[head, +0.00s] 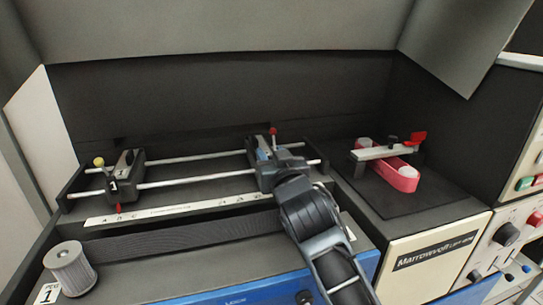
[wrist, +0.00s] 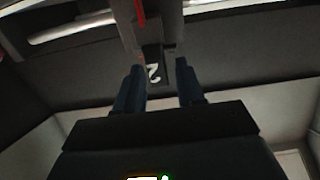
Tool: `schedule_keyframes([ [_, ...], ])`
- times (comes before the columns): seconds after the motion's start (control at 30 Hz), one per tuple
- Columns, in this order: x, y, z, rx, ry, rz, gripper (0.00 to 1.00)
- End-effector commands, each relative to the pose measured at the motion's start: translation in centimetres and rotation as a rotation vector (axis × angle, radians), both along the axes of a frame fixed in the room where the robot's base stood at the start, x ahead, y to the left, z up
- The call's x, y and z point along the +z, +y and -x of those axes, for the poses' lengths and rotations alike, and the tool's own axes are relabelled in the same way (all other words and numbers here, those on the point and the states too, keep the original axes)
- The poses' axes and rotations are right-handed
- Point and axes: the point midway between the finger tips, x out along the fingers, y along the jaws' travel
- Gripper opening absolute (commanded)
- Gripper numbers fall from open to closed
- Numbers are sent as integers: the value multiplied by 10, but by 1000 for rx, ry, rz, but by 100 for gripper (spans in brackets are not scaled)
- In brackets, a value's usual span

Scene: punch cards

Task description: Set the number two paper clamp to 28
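The number two paper clamp (head: 262,148) is a dark block on two metal rails at the right part of the rack, with a red-tipped lever on top. In the wrist view its label plate (wrist: 153,72) with a white "2" shows between my fingertips. My gripper (wrist: 160,75) is open around this plate, with a gap at the right finger; contact at the left finger is unclear. In the head view my gripper (head: 277,162) covers much of the clamp. The white scale strip (head: 170,211) lies in front of the rails; its numbers are unreadable and the clamp's pointer is hidden.
The number one clamp (head: 125,172), with a yellow knob and red pointer, sits at the left of the rails (head: 190,156). A grey roll (head: 70,268) stands front left. The rails between the clamps are clear.

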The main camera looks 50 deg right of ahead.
Motion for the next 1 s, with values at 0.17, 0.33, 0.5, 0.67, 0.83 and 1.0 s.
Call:
schedule_keyframes([
  [0.17, 0, 0, 0, 0, 0, 0, 21],
  [0.33, 0, 0, 0, 0, 0, 0, 4],
  [0.5, 0, 0, 0, 0, 0, 0, 0],
  [0.67, 0, 0, 0, 0, 0, 0, 0],
  [0.83, -2, 4, -3, 2, 1, 1, 0],
  [1.0, -5, 30, -20, 7, -1, 2, 0],
])
